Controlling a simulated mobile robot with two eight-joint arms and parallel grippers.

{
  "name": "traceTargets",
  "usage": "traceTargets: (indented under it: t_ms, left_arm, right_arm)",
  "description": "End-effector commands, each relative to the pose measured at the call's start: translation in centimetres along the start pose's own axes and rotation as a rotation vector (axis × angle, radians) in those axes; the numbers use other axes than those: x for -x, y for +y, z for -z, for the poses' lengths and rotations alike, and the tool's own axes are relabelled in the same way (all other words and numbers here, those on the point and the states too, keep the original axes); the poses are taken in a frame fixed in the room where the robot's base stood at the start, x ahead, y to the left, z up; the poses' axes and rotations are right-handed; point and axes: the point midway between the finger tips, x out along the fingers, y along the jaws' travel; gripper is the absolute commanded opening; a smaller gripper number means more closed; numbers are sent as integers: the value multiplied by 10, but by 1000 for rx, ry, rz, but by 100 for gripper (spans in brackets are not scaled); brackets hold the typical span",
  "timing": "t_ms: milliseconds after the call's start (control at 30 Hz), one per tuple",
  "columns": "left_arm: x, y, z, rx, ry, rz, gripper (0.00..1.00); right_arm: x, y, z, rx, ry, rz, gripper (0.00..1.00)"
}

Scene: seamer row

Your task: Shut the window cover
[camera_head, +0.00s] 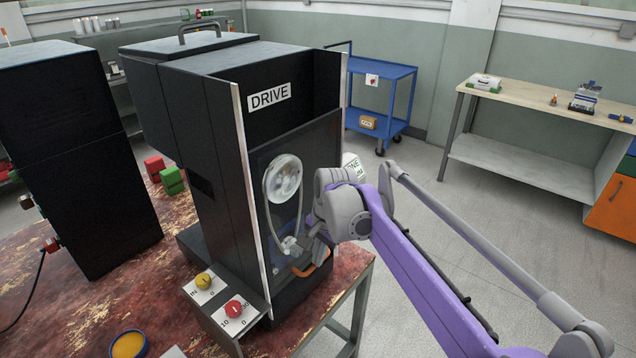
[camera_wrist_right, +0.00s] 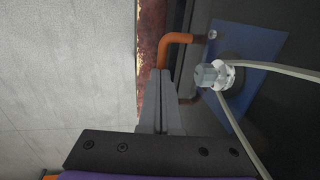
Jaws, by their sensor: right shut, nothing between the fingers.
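The black machine labelled DRIVE (camera_head: 268,96) stands on the table. Its front has a dark see-through window (camera_head: 318,160), with a pale pulley wheel (camera_head: 285,178) and belt visible behind it. An orange handle (camera_head: 315,266) sticks out low on the front; it also shows in the right wrist view (camera_wrist_right: 178,38). My right gripper (camera_head: 318,248) is at this handle. In the wrist view its fingers (camera_wrist_right: 159,75) are shut and empty, overlapping the handle's outer bar; contact cannot be told. The cover's exact position is hard to tell. My left gripper is out of view.
A yellow knob (camera_head: 204,281) and a red knob (camera_head: 234,308) sit on plates by the machine's lower left. Another black machine (camera_head: 62,150) stands to the left. A blue cart (camera_head: 385,68) and a workbench (camera_head: 540,98) are behind, with clear floor between.

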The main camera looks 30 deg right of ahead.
Motion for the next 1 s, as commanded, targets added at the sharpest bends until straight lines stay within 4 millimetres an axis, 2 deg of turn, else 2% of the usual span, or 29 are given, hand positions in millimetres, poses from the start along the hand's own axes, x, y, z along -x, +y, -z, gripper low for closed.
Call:
traceTargets:
  t_ms: [33,100,333,600,1000]
  left_arm:
    - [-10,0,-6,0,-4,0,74]
    - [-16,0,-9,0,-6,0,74]
    - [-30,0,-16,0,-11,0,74]
    - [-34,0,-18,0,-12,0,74]
    - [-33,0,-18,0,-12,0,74]
  right_arm:
    - [-20,4,0,0,-1,-1,0]
    - [-35,6,0,0,-1,-1,0]
    - [-69,12,0,0,-1,-1,0]
    - [-80,15,0,0,-1,-1,0]
    - [-80,16,-1,2,-4,-5,0]
